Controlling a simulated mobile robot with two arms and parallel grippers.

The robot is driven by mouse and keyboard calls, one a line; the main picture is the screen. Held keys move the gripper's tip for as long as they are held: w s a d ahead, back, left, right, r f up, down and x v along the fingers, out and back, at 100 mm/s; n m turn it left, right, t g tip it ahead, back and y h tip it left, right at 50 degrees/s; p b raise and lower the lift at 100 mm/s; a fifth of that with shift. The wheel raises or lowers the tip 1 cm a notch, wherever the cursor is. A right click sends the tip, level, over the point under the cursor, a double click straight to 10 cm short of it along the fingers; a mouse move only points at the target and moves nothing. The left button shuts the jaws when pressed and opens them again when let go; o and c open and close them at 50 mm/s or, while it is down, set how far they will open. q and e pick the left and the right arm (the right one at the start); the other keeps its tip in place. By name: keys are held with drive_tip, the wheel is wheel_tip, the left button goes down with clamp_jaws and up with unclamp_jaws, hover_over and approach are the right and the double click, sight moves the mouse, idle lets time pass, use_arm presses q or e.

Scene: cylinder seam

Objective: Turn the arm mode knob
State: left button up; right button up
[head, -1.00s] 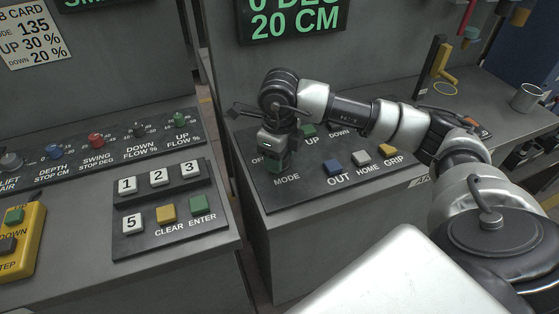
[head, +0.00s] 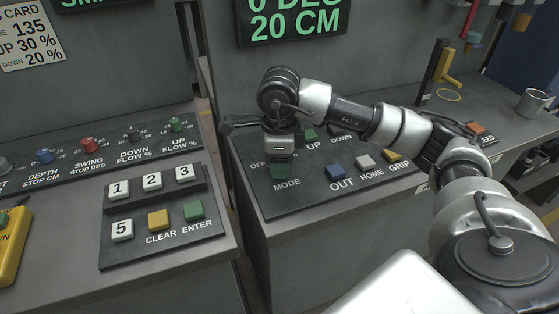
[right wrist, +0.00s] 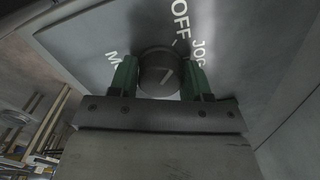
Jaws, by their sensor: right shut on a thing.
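The arm mode knob (right wrist: 160,72) is a dark round knob with a white pointer line, seen in the right wrist view. It stands on a dark panel among the labels OFF, JOG and one starting with M. My right gripper (head: 279,172) points down at the panel above the MODE label in the head view and hides the knob there. In the right wrist view its two green fingers (right wrist: 158,78) are on either side of the knob, shut on it. The pointer line leans to one side; I cannot tell exactly which label it marks. My left gripper is not in view.
A keypad (head: 165,248) is on the left console. A mug (head: 531,102) stands at the far right.

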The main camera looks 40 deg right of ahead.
drive_tip(key=o, duration=0.9)
drive_tip(key=shift+r, duration=0.15)
wheel_tip(320, 180, up, 11)
drive_tip(key=shift+f+p, duration=0.2)
drive_tip(key=shift+p, duration=0.15)
drive_tip(key=shift+f, duration=0.1)
